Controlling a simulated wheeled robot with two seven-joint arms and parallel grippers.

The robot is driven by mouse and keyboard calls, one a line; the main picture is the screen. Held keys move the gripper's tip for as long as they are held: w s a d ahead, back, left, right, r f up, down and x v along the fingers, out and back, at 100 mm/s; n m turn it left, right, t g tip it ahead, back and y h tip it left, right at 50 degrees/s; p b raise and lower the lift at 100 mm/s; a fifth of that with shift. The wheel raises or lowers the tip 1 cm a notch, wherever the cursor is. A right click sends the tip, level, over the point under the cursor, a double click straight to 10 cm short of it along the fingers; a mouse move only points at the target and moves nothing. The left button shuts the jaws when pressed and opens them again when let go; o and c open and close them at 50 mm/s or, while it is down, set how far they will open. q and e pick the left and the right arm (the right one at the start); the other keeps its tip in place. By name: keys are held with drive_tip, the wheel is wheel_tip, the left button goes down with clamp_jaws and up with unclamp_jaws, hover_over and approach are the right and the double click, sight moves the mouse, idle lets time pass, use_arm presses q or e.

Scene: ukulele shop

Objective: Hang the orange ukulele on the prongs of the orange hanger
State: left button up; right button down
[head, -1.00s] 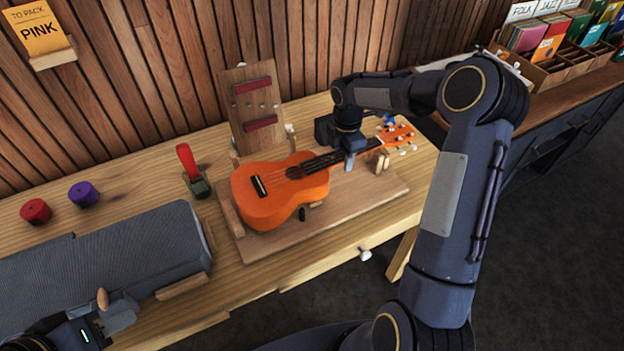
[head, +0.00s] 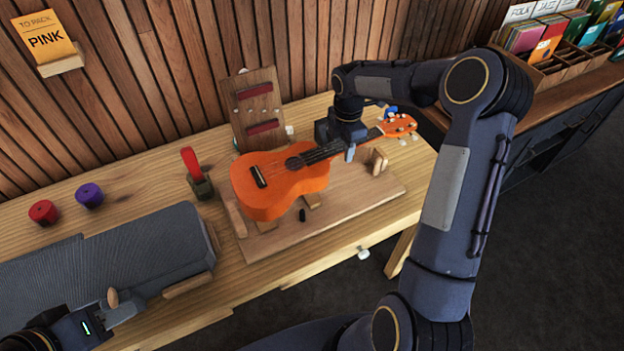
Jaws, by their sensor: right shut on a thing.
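The orange ukulele (head: 288,196) is over a wooden work board on the bench, its body to the left and its headstock (head: 397,124) to the right. My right gripper (head: 349,146) is shut on its dark neck. The neck is clear of the wooden neck rest (head: 379,160), so the ukulele appears raised a little above the board. My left gripper (head: 112,312) is at the lower left by a small wooden knob in front of the grey case; its jaw state is unclear. No orange hanger shows in this view.
The work board (head: 345,212) has wooden supports. A tilted wooden rack (head: 256,112) stands behind the ukulele. A red-handled tool (head: 193,170), red (head: 43,211) and purple (head: 89,195) spools and a grey case (head: 130,262) lie left. Record bins (head: 560,66) stand far right.

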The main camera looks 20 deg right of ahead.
drive_tip(key=shift+r, duration=0.2)
drive_tip(key=shift+r+p, duration=1.9)
drive_tip(key=shift+r, duration=0.5)
